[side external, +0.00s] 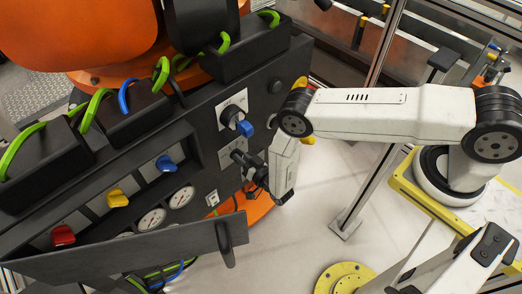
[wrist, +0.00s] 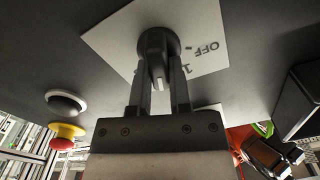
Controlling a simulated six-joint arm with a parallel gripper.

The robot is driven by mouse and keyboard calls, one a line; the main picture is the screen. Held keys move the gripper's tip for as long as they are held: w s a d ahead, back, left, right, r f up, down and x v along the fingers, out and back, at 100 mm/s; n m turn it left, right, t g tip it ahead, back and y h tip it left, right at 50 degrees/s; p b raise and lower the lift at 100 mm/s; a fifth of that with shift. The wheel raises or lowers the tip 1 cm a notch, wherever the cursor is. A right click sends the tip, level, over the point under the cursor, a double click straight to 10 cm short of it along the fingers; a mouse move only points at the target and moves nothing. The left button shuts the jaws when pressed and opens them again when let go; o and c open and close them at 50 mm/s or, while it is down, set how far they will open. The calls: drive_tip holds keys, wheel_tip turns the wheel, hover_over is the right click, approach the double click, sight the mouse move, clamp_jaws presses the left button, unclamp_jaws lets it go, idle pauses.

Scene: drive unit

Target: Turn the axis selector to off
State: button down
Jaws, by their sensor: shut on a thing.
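The axis selector is a black knob (wrist: 158,43) on a pale label plate (wrist: 110,38) marked OFF and 1 in the wrist view. The two fingers of my gripper (wrist: 158,72) are shut on the knob, one on each side. A white mark on the knob points down the picture, between the fingers, and not at the OFF print on its right. In the side view my gripper (side external: 246,165) is at the lower label plate (side external: 231,151) on the dark panel, and it hides most of the knob.
Above it in the side view is another black switch with a blue handle (side external: 244,128), close to my wrist. Blue (side external: 166,163), yellow (side external: 117,198) and red (side external: 63,236) handles and gauges (side external: 152,220) lie left. In the wrist view a red-and-yellow button (wrist: 66,134) sits left.

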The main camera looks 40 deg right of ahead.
drive_tip(key=shift+n, duration=0.5)
drive_tip(key=n, duration=0.2)
drive_tip(key=shift+a+n, duration=0.15)
drive_tip(key=shift+n, duration=0.15)
drive_tip(key=n, duration=0.4)
drive_tip(key=shift+a, duration=0.15)
drive_tip(key=n, duration=0.5)
drive_tip(key=shift+a+f, duration=0.15)
drive_tip(key=shift+n, duration=1.8)
drive_tip(key=shift+f, duration=0.1)
drive_tip(key=c, duration=0.6)
unclamp_jaws()
drive_tip(key=shift+o, duration=0.2)
drive_tip(key=shift+s, duration=0.1)
